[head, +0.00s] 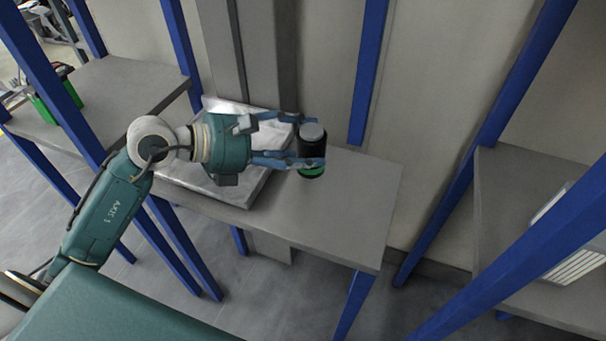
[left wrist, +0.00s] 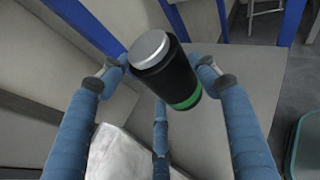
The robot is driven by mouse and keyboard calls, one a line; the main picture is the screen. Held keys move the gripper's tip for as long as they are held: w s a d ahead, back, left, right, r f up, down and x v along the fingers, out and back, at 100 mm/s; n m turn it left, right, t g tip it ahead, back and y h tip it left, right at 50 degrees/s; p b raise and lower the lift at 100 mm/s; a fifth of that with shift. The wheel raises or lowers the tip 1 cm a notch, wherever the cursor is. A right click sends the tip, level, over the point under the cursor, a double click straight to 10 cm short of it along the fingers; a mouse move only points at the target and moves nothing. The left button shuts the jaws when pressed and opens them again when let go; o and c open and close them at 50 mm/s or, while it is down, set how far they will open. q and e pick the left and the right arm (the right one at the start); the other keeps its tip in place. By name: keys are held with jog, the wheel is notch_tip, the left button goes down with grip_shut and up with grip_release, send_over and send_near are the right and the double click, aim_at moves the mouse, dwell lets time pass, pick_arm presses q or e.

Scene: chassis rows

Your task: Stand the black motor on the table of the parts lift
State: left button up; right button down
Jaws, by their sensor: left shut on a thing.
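The black motor (head: 312,149) is a dark cylinder with a silver top and a green band near its bottom. My left gripper (head: 305,141) is shut on it from the left and holds it nearly upright over the grey bench. In the left wrist view the motor (left wrist: 172,78) sits between the blue fingers (left wrist: 163,72), silver end toward the camera. A silver-topped platform (head: 213,110), which looks like the table of the parts lift, lies left of the motor, partly under my arm. I cannot tell the gap below the motor. My right gripper is out of view.
The grey bench (head: 350,205) is bare on its right side. A grey upright mast (head: 262,50) stands behind the platform. Blue posts (head: 368,70) stand around. A side shelf (head: 520,190) at the right holds a white slatted thing (head: 578,262); the left shelf (head: 125,85) holds a green thing (head: 45,108).

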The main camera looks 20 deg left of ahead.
pick_arm(q)
notch_tip(320, 180, down, 4)
jog(key=shift+f, duration=0.45)
notch_tip(320, 180, down, 3)
jog(key=shift+f, duration=0.5)
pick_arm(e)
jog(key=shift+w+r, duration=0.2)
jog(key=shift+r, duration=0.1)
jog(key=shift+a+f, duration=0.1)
pick_arm(q)
jog(key=o, duration=1.5)
jog(key=shift+f, duration=0.3)
jog(key=shift+o, duration=0.8)
jog(key=shift+r, duration=0.1)
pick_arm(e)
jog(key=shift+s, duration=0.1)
